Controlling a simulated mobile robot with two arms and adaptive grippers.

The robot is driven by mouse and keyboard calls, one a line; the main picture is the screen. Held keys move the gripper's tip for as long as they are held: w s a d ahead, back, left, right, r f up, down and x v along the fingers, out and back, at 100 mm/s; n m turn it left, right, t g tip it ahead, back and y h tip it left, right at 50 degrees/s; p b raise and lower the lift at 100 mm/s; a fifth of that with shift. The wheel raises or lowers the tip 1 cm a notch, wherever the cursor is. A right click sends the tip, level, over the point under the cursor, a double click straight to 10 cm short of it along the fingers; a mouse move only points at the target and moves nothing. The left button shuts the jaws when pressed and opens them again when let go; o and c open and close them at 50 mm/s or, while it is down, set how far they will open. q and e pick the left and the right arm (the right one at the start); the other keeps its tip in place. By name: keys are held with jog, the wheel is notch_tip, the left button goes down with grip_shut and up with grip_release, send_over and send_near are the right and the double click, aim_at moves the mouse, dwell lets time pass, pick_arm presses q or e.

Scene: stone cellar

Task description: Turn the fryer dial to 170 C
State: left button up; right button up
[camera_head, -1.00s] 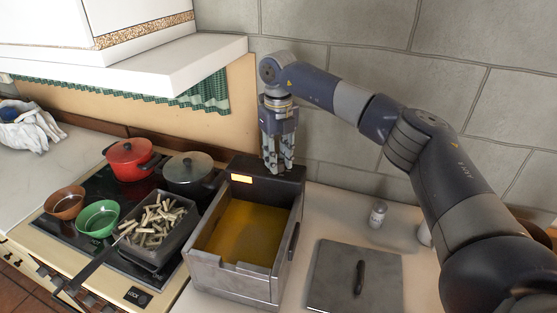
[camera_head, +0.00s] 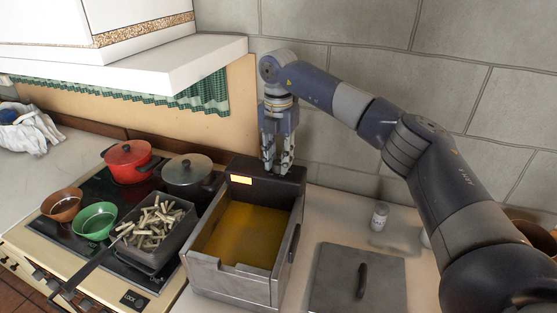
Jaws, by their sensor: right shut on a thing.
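The fryer (camera_head: 235,283) is a grey metal box with yellow-brown oil (camera_head: 238,234) in it. Its black control head (camera_head: 256,178) stands at the back, with a small lit orange display (camera_head: 241,180) on its front. I cannot read the display. My right gripper (camera_head: 276,168) points straight down at the top of the control head, right of the display, with its fingers closed together there. The dial is hidden between the fingertips. My left gripper is not in view.
A basket of pale fries (camera_head: 152,228) rests on the hob left of the fryer, beside a dark lidded pot (camera_head: 190,172), a red pot (camera_head: 128,158) and green (camera_head: 96,220) and brown bowls (camera_head: 63,204). A flat grey lid (camera_head: 340,276) and a small jar (camera_head: 379,216) are to the right.

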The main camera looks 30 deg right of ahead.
aim_at(278, 162)
jog(key=m, duration=0.5)
jog(key=shift+w+r+m+b, duration=0.1)
jog(key=shift+r+m+b, duration=0.05)
jog(key=shift+m+b, duration=0.2)
dwell(0.4)
jog(key=o, duration=1.1)
notch_tip(278, 162, up, 12)
jog(key=shift+f, duration=0.1)
